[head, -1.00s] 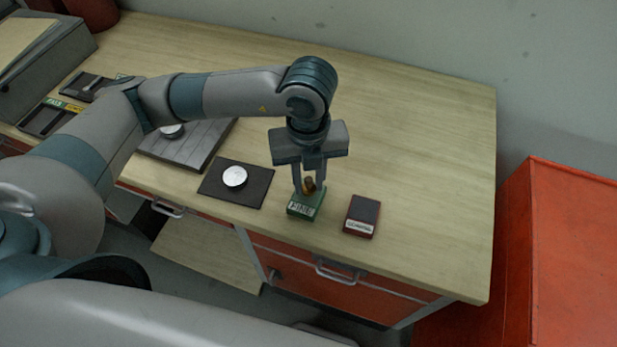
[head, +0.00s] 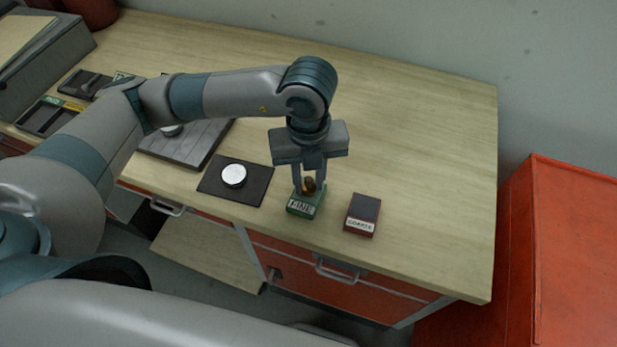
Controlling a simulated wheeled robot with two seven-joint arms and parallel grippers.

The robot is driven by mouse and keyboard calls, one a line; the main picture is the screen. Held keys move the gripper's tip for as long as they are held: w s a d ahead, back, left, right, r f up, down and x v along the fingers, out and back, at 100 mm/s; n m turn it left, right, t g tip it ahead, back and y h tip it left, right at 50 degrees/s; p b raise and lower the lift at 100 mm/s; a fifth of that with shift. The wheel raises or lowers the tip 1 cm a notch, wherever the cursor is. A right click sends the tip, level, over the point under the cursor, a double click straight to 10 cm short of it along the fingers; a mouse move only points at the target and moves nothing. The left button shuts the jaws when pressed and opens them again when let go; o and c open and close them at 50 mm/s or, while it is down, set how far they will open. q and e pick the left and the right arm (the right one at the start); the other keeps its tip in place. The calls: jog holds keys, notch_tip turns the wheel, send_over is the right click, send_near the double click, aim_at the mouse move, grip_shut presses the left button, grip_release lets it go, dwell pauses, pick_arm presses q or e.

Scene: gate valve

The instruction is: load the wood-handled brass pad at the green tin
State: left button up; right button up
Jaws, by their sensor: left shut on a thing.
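The green tin (head: 304,207), labelled FINE, stands near the front edge of the bench. My left gripper (head: 309,188) points straight down over it and is shut on the wood-handled brass pad (head: 309,184). The brown handle shows between the fingers, with a little brass beside it. The pad is at the top of the tin; its underside is hidden, so I cannot tell whether it touches the contents. My right gripper is not in view.
A dark red tin (head: 362,215) labelled COARSE stands just right of the green tin. A silver disc (head: 233,175) lies on a dark mat (head: 254,191) to the left. A grey plate (head: 196,148) lies beyond. The bench's right half is clear.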

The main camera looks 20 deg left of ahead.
aim_at(309, 179)
pick_arm(q)
jog(key=shift+f, duration=0.1)
dwell(0.7)
jog(key=shift+s+b, duration=0.1)
jog(key=shift+b, duration=0.25)
dwell(0.7)
jog(key=shift+f, duration=0.1)
dwell(0.7)
jog(key=shift+r+p, duration=1.2)
jog(key=shift+r, duration=0.95)
jog(key=shift+r+p, duration=0.75)
jog(key=shift+r, duration=0.7)
jog(key=shift+f, duration=0.1)
